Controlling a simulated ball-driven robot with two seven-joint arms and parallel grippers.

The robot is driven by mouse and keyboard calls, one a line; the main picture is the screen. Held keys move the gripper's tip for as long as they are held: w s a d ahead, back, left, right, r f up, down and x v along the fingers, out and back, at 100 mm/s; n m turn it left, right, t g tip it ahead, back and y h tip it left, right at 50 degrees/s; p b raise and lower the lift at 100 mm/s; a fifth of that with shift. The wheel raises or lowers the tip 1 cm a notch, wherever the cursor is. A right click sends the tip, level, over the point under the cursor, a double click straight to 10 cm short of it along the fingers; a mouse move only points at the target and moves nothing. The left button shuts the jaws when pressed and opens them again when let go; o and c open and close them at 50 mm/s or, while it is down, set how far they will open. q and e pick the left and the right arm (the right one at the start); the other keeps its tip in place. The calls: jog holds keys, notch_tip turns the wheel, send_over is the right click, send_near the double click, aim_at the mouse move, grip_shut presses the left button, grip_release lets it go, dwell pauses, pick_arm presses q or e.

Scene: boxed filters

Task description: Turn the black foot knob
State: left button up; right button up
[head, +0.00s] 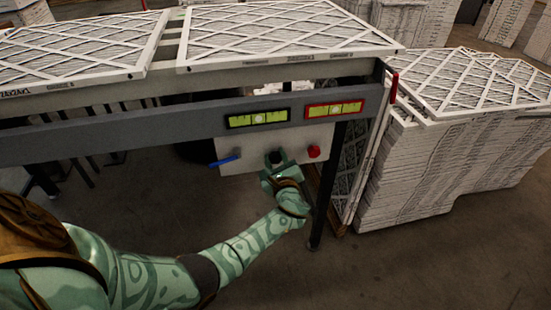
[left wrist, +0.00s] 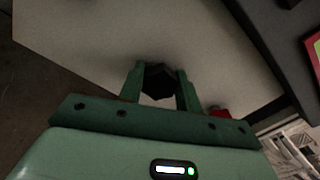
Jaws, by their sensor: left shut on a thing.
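The black foot knob (left wrist: 159,82) sits on the pale panel (left wrist: 90,40) and looks many-sided in the left wrist view. My left gripper (left wrist: 159,88) has one finger on each side of it and is shut on it. In the head view, my left gripper (head: 277,160) reaches up to the front of the panel (head: 236,143), and the dark knob (head: 275,157) shows between its fingers, partly hidden. My right gripper is in neither view.
On the panel are a blue lever (head: 224,161) at left and a red knob (head: 314,152) at right. Two level gauges, black-framed (head: 258,118) and red-framed (head: 335,109), sit on the grey beam (head: 140,128) above. Stacked filters (head: 450,150) stand at right.

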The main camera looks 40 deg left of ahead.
pick_arm(q)
jog(key=shift+d+f, duration=0.1)
jog(key=shift+f, duration=0.1)
jog(key=o, duration=1)
jog(key=shift+r, duration=0.1)
jog(key=p+v, duration=0.3)
jog(key=v, duration=1.3)
jog(key=shift+s, duration=0.2)
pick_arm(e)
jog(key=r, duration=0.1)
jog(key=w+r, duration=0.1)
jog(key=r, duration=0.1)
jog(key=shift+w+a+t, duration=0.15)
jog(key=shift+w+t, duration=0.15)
pick_arm(q)
jog(key=shift+d, duration=0.1)
